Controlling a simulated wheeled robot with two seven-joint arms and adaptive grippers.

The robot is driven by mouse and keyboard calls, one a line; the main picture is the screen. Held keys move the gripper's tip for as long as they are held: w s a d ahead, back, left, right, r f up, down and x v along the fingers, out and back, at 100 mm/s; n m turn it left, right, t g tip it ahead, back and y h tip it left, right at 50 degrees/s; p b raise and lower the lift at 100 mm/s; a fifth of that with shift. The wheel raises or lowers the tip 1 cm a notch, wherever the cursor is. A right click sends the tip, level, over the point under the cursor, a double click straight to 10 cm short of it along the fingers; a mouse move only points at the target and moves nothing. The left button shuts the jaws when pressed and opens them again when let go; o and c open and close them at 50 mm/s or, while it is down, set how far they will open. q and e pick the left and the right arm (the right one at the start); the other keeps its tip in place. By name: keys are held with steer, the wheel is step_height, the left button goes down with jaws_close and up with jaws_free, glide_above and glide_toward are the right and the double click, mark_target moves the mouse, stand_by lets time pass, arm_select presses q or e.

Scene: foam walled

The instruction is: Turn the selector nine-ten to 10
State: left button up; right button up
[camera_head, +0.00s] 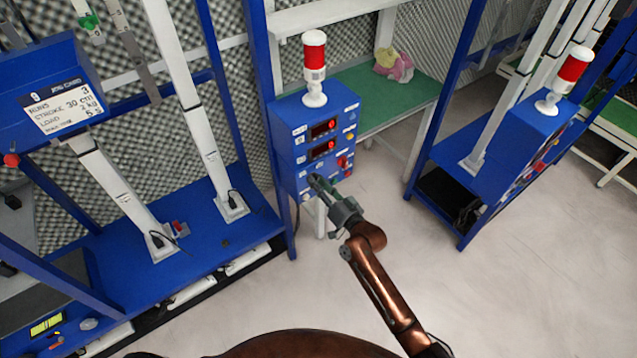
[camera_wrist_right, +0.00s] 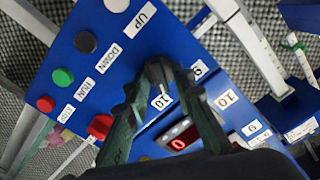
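The blue control box (camera_head: 300,152) stands on the left of the bench, with a red-and-white beacon on top. My right gripper (camera_head: 318,182) is at the lower left of its front face. In the right wrist view my right gripper (camera_wrist_right: 160,68) has its two fingers close together, on either side of a dark selector knob (camera_wrist_right: 156,76). My left gripper is not in view.
A lit red display (camera_wrist_right: 178,140) is close to the fingers. A second blue box (camera_head: 520,135) stands right. Floor in front is clear.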

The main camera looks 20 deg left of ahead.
steer(key=shift+o, duration=0.3)
steer(key=v, duration=1.2)
